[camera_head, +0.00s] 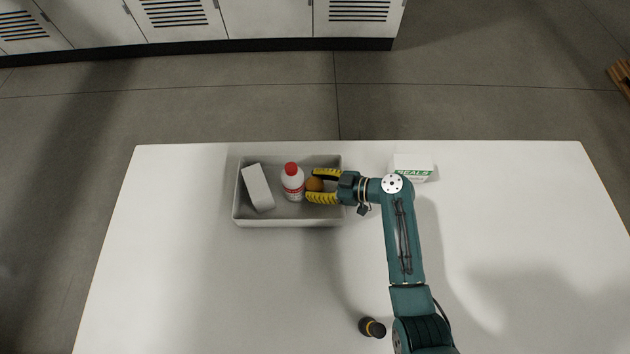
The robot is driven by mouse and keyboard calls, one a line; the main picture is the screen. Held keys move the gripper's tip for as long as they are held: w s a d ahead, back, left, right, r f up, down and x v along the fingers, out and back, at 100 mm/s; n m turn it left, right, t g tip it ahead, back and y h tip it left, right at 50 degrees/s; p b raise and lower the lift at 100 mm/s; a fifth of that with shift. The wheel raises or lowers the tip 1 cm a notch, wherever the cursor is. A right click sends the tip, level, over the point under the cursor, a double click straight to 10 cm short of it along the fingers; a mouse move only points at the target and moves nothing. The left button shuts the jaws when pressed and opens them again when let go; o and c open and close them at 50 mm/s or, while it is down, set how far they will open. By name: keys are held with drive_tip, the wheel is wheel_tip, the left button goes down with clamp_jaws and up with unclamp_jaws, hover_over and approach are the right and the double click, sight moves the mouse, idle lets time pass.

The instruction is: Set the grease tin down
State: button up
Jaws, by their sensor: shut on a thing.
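A round orange-brown thing (314,184), which fits the grease tin, sits between the two yellow-and-black fingers of my gripper (322,185). My gripper is shut on it. It is over the right part of the grey bin (275,222), just right of a white bottle. Only its top shows between the fingers, and I cannot tell whether it touches the bin floor.
In the bin stand the white bottle with a red cap (292,183) and a tilted light-grey box (258,187). A white box with green lettering (413,166) is behind my arm. A black cylinder with an orange band (372,327) lies at the front. The table's left side is clear.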

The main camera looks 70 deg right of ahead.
drive_tip(key=shift+f, duration=0.1)
drive_tip(key=o, duration=1.2)
drive_tip(key=shift+r, duration=0.3)
drive_tip(key=p+v, duration=0.1)
drive_tip(key=v, duration=1.1)
drive_tip(key=shift+p, duration=0.4)
drive_tip(key=shift+f, duration=0.1)
